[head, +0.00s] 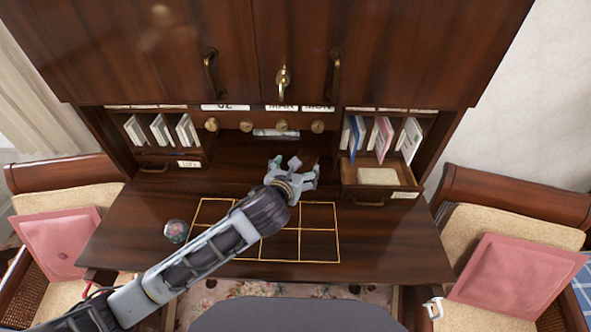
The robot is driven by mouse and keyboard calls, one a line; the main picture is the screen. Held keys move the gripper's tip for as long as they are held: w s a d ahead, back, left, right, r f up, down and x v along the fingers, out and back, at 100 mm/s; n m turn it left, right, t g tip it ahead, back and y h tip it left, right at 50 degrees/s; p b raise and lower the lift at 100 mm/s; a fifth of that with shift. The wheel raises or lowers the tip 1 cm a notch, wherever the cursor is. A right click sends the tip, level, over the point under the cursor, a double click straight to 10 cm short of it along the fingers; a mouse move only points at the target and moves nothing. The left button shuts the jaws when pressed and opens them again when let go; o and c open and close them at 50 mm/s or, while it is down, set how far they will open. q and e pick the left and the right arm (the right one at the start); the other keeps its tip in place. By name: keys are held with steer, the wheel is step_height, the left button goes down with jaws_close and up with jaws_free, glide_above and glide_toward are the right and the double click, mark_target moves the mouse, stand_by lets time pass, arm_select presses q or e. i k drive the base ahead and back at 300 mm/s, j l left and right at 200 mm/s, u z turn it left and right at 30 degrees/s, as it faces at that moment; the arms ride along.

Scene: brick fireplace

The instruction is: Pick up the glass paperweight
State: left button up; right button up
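The glass paperweight (175,231) looks like a small clear rounded piece with dark and reddish tones. It sits on the left part of the desk top, just left of the gold-lined grid. My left gripper (291,163) is at the back middle of the desk, in front of the cabinet's central recess, well to the right of and beyond the paperweight. Its fingers are spread and I see nothing between them. My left forearm crosses the grid, to the right of the paperweight. A small pale part (433,308) at the lower right may belong to my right gripper; I cannot tell.
The desk top (390,240) is mostly clear. A gold-lined grid (318,243) lies in its middle. Letter slots (160,130) stand at the back left. An open drawer (378,190) juts out at the back right. Chairs with pink cushions (515,275) flank the desk.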

mark_target(176, 231)
steer(key=u, duration=1.35)
